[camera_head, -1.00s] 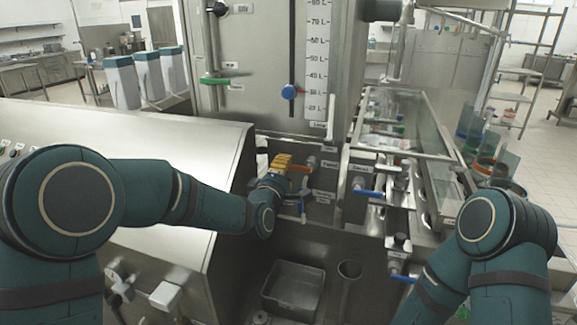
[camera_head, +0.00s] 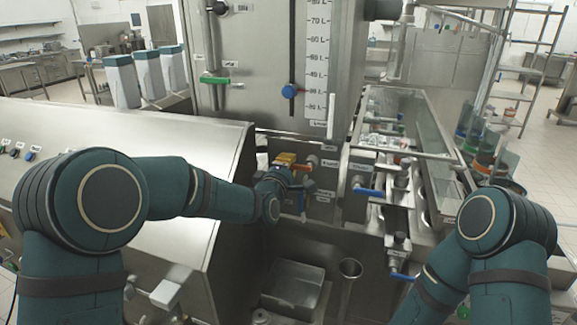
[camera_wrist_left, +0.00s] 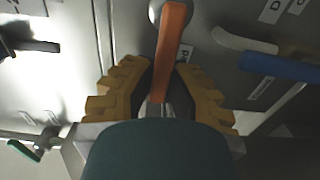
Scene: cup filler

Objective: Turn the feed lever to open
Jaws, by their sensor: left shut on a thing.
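An orange lever (camera_wrist_left: 172,45) stands on a round pivot on the steel panel in the left wrist view; it also shows in the head view (camera_head: 302,167). My left gripper (camera_wrist_left: 158,66), with yellow ribbed fingers, is shut around the lever's handle; in the head view its fingers (camera_head: 286,158) show beside the panel. The lower end of the handle lies between the fingers, and the dark green part of my gripper hides what is below. The small labels near the lever are too blurred to read surely. My right gripper is not in view; only my right arm shows.
A blue lever (camera_wrist_left: 270,67) sits close to the right of the orange one. A dark lever (camera_wrist_left: 32,47) and a green-tipped one (camera_wrist_left: 28,148) are on the left. A steel tray (camera_head: 293,287) stands below. The steel housing (camera_head: 170,150) lies under my left arm.

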